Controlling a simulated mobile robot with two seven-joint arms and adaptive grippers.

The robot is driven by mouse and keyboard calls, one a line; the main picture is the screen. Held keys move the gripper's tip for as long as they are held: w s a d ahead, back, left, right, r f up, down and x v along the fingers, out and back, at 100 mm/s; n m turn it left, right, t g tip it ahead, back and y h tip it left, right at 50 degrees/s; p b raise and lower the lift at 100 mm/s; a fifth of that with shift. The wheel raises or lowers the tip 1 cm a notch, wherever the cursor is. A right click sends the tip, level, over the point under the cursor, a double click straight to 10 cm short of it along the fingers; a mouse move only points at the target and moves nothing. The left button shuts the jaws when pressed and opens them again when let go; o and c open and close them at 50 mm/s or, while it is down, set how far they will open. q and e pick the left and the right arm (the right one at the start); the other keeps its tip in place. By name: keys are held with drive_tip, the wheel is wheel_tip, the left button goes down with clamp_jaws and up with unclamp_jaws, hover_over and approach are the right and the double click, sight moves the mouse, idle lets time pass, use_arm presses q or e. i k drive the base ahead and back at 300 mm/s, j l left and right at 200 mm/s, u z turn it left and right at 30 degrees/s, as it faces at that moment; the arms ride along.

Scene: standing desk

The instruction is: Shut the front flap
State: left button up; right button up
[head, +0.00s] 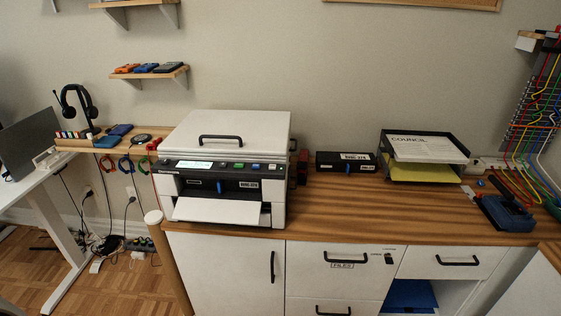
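The white printer (227,131) stands on the left part of the wooden counter. Its front flap (217,210) is folded down and open, lying out toward me as a white panel. Behind the flap the dark front opening shows, with a black labelled cartridge (248,184) and a blue tab (220,186) inside. A control strip with a lit screen (194,165) runs above the opening. The top lid with its black handle (221,138) looks closed. Neither of my grippers is in view.
On the wooden counter (345,213), a black labelled box (341,162) and a paper tray (387,158) stand right of the printer. A blue-and-black device (506,213) lies farther right. White cabinets (222,270) are below. The counter's middle front is clear.

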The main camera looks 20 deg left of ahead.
sight(222, 210)
drive_tip(key=j+u, duration=0.2)
drive_tip(key=j, duration=0.45)
drive_tip(key=i+j+u, duration=0.1)
drive_tip(key=j+u, duration=0.15)
drive_tip(key=j, duration=0.35)
